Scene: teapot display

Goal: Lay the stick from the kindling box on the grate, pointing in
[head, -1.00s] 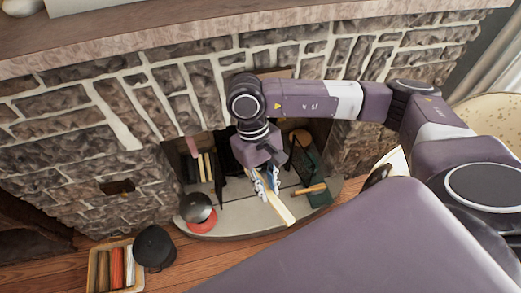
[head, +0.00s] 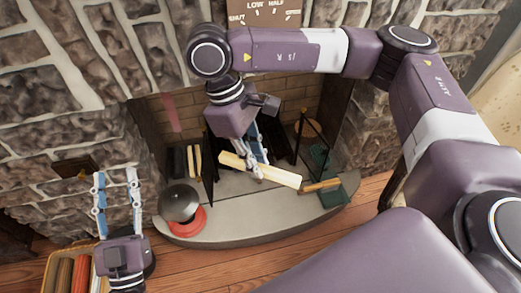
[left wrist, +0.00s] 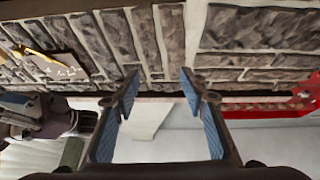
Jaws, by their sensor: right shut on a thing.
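The pale stick (head: 284,178) is held crosswise in my right gripper (head: 260,172), in front of the fireplace opening in the head view. It slopes slightly down to the right and appears above the stone hearth. The grate is not clearly visible; my right arm and the stick cover part of the firebox. My left gripper (head: 117,178) is open and empty, above and beside the kindling box (head: 47,275). Its spread fingers also show in the left wrist view (left wrist: 160,78). The box holds several sticks and is partly hidden by my left arm.
Dark screen panels (head: 208,165) flank the opening. A dark round pot (head: 180,202) and red ring (head: 187,224) sit on the hearth's left. A wooden-handled tool (head: 320,186) and green item (head: 335,192) lie at right. The hearth's front (head: 235,215) is clear.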

